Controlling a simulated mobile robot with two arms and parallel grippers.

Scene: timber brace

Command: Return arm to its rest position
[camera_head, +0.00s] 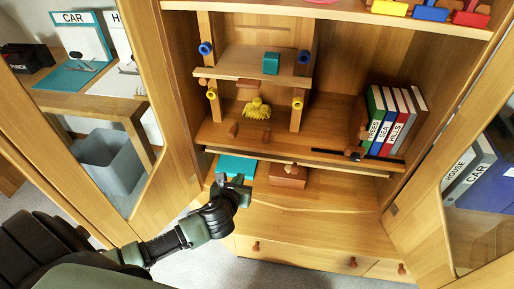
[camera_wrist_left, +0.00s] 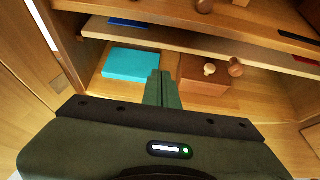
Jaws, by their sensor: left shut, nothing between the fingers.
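My left arm comes in from the lower left in the head view. My left gripper (camera_head: 234,181) is in front of the cabinet's low open compartment, close to a teal flat item (camera_head: 238,166). In the left wrist view the gripper's fingers (camera_wrist_left: 160,88) are together and hold nothing. There they show between the teal item (camera_wrist_left: 131,65) and a brown box (camera_wrist_left: 205,75) with a round knob. The gap between the fingers and these things is hard to judge. My right gripper is not in view.
The wooden cabinet (camera_head: 320,228) has open doors on both sides. A shelf above the gripper holds upright books (camera_head: 390,122) and a small timber frame (camera_head: 262,72) with blue and yellow pegs. A grey bin (camera_head: 110,160) shows through the left door's pane. Drawers lie below.

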